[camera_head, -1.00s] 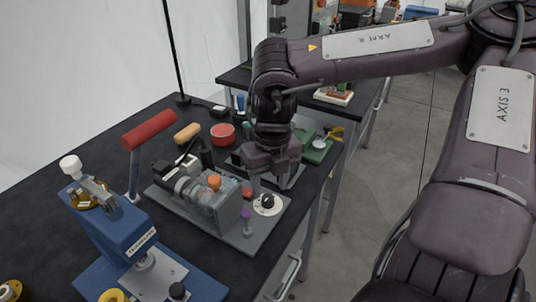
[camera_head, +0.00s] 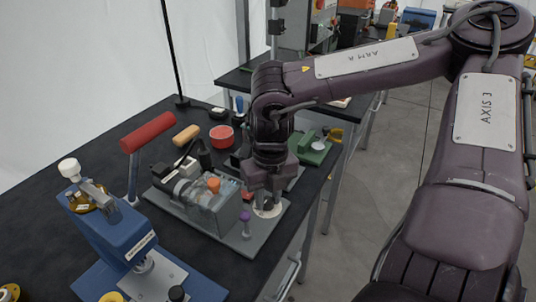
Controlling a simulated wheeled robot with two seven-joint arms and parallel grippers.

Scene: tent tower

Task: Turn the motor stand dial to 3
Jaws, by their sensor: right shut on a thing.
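The motor stand (camera_head: 215,208) is a grey base with a boxy housing, on the dark table. Its dial (camera_head: 268,211) has a white face at the right end of the base. My right gripper (camera_head: 265,200) points down over the dial, shut on its black knob, which the fingers hide. The dial's number marks are too small to read. My left gripper is not in view.
A purple knob (camera_head: 245,217) is close left of my right gripper. A red round container (camera_head: 221,134) and a green device (camera_head: 315,150) lie behind. The table's right edge is close by.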

